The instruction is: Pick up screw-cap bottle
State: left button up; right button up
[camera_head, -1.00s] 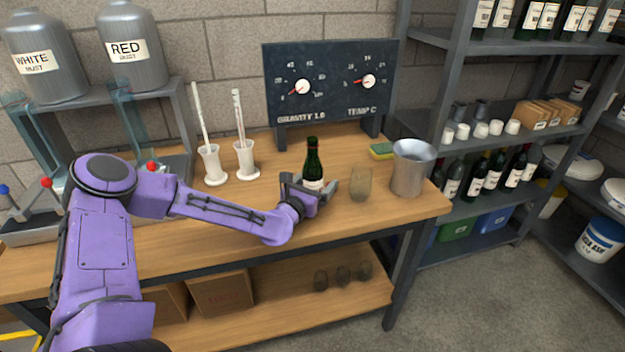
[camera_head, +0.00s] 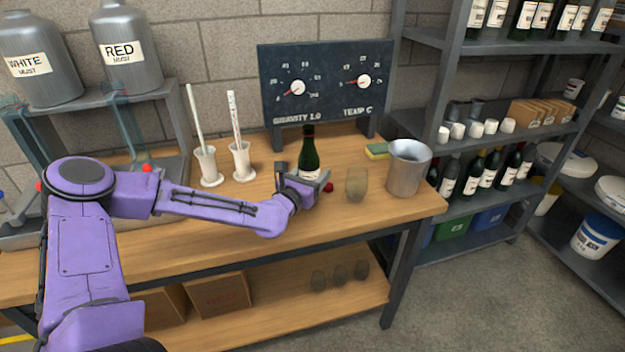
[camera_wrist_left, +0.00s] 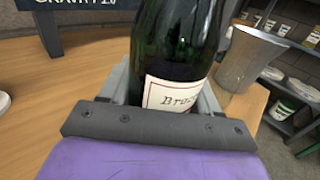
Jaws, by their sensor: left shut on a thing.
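The screw-cap bottle (camera_head: 309,157) is dark green with a dark red top and a pale label. It is upright over the middle of the wooden bench, seemingly a little above its top. My left gripper (camera_head: 312,180) is shut around its lower part, and the fingers hide some of the label. In the left wrist view the bottle (camera_wrist_left: 178,45) stands between the fingers with its white label (camera_wrist_left: 172,94) facing the camera; its top and base are out of frame. My right gripper is not in view.
A small red object (camera_head: 328,187) lies just right of the gripper. Two white cylinders with rods (camera_head: 208,166) stand left. A dial board (camera_head: 325,85) rises behind. The front bench strip (camera_head: 350,222) is clear.

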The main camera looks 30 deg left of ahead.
pick_arm(q)
jog(key=s+d+r, duration=0.1)
jog(key=r, duration=0.1)
jog(key=s+r+p, duration=0.1)
jog(key=r, duration=0.1)
jog(key=s+d+r, duration=0.1)
jog(key=r, duration=0.1)
jog(key=shift+s+d, duration=0.3)
jog(key=shift+s, duration=0.1)
jog(key=p, duration=0.3)
send_near(315, 162)
jog(key=w+d+r, duration=0.3)
jog(key=d, duration=0.1)
jog(key=shift+s+d+r+p, duration=0.15)
jog(key=shift+s+r+p, duration=0.1)
jog(key=shift+s+p, duration=0.5)
